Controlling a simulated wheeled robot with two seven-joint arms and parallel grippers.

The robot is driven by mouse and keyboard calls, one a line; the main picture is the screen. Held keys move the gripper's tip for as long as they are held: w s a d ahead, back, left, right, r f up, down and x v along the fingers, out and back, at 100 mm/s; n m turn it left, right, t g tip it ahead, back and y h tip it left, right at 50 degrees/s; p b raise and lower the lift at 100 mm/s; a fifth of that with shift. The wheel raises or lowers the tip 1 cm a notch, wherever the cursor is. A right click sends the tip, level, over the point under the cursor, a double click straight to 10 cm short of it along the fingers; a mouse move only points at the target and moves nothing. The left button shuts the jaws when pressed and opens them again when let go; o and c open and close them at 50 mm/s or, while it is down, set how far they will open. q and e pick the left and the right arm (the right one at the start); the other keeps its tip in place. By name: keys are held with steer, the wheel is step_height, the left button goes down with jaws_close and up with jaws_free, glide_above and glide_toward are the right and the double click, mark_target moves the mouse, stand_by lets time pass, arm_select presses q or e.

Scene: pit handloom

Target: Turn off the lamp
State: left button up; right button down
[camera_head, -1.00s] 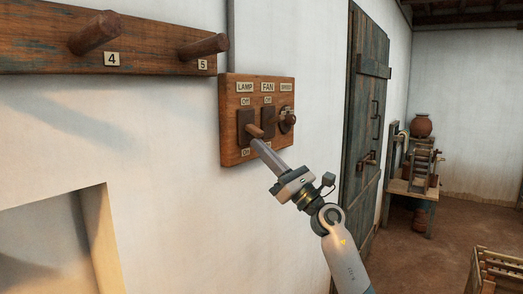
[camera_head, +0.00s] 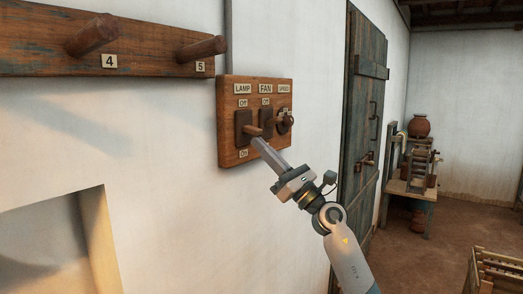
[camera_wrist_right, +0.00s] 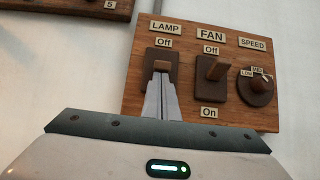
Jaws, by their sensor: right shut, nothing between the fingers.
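The wooden switch board (camera_head: 228,150) is on the white wall, with LAMP, FAN and SPEED labels. The lamp switch (camera_head: 243,120) is on its left side, with a wooden lever sticking out; in the right wrist view the lever (camera_wrist_right: 161,66) shows below the Off label. My right gripper (camera_head: 256,141) is shut and empty, its fingertips just under the lamp lever. In the right wrist view the fingertips (camera_wrist_right: 161,78) cover the lower part of the switch. I cannot tell whether they touch the lever. My left gripper is out of view.
The fan switch (camera_wrist_right: 217,70) and round speed knob (camera_wrist_right: 261,84) sit close to the right of the lamp switch. A peg rail (camera_head: 140,50) is at upper left. A wooden door (camera_head: 362,110) stands to the right, with a small table (camera_head: 412,189) beyond it.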

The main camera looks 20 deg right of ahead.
steer(key=shift+s+d+r+p, duration=0.2)
steer(key=shift+s+r+p, duration=0.1)
steer(key=shift+r, duration=0.25)
steer(key=shift+s+d+r+p, duration=0.2)
steer(key=shift+s+r, duration=0.05)
steer(key=shift+r, duration=0.3)
steer(key=shift+f, duration=0.1)
steer(key=shift+w+f, duration=0.1)
steer(key=s+d+f+b, duration=0.1)
steer(key=s+d+b, duration=0.4)
steer(key=s+d, duration=0.2)
steer(key=shift+s+f+b, duration=0.4)
steer(key=shift+s, duration=0.7)
